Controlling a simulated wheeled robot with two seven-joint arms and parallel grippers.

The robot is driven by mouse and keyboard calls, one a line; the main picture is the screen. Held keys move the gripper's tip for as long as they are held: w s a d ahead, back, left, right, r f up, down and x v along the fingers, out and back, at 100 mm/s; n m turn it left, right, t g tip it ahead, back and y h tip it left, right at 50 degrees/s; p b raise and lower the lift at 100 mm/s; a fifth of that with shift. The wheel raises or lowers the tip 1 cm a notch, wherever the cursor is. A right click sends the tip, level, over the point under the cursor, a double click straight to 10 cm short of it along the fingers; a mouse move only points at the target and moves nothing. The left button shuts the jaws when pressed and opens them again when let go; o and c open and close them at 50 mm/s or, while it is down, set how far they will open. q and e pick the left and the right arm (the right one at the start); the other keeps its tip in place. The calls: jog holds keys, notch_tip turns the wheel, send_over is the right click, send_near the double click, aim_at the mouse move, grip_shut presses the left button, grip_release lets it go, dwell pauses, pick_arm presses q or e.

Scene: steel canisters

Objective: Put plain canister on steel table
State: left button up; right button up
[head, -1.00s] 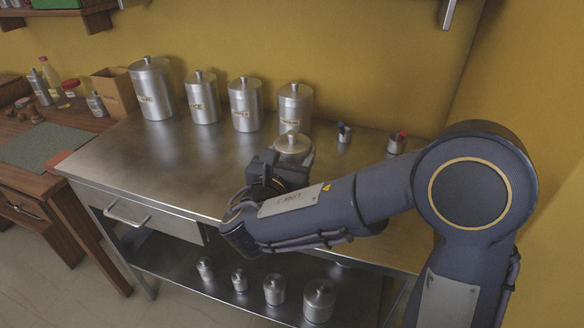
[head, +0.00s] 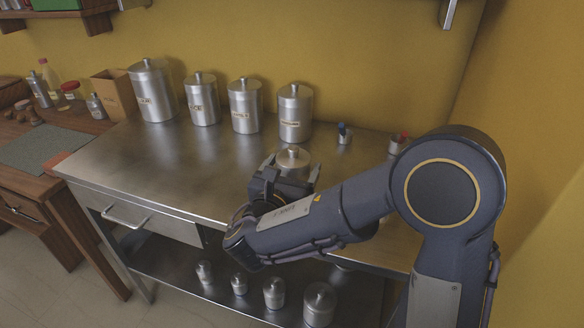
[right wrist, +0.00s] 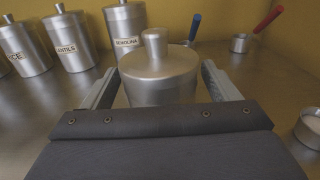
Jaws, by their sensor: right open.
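The plain canister (head: 293,162) is a steel pot with a knobbed lid and no label in sight. It stands upright on the steel table (head: 175,165), in front of the labelled canisters; its base is hidden. My right gripper (head: 292,167) is open, with one finger on each side of the plain canister. In the right wrist view the plain canister (right wrist: 158,75) stands between the spread fingers of the right gripper (right wrist: 160,84), with a gap showing on each side. My left gripper is not in view.
Several labelled canisters line the back, the semolina canister (head: 295,112) nearest. Small steel cups with a blue handle (head: 344,137) and a red handle (head: 397,145) stand right of it. The left table top is clear. Several small canisters stand on the lower shelf (head: 175,272).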

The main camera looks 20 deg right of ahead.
jog(key=shift+r, duration=0.3)
jog(key=p+v, duration=0.1)
jog(key=v, duration=1.1)
jog(key=shift+f, duration=0.1)
